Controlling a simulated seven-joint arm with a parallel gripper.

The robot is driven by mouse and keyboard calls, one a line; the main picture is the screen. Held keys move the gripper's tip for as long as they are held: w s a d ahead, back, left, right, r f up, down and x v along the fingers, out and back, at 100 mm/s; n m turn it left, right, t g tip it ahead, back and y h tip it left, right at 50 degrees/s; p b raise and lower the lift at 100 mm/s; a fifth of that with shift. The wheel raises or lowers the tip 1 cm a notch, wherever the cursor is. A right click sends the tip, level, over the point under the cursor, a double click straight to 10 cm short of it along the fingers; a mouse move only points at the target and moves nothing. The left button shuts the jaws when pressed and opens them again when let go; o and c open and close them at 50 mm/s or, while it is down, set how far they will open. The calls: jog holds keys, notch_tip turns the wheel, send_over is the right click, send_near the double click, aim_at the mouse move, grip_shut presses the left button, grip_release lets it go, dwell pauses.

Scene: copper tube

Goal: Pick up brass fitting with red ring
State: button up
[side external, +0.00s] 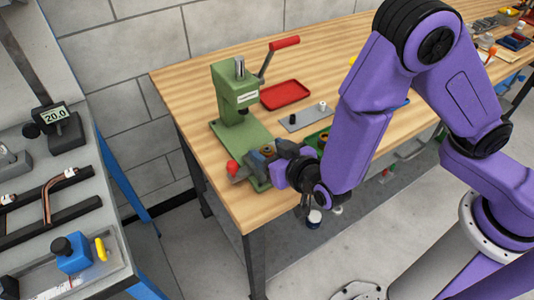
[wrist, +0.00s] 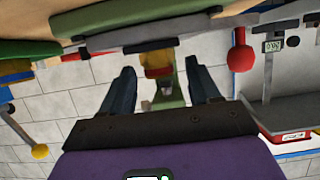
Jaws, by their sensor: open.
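In the wrist view, a yellow brass fitting with a red ring (wrist: 157,62) shows between the two dark fingers of my gripper (wrist: 159,66). The fingers are apart, one on each side of the fitting, with a visible gap on both sides. I cannot tell how deep the fitting lies between them. In the side external view, my gripper (side external: 263,163) is low beside the green press base, near the table's front left corner. It mostly hides the fitting there.
The green press (side external: 234,90) with a red-tipped lever stands close behind my gripper on the wooden table (side external: 205,77). A red tray (side external: 286,95) and a grey plate (side external: 303,118) lie to its right. A grey bench (side external: 85,215) with a gauge is at left.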

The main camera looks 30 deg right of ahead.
grip_shut()
jog(key=shift+r, duration=0.15)
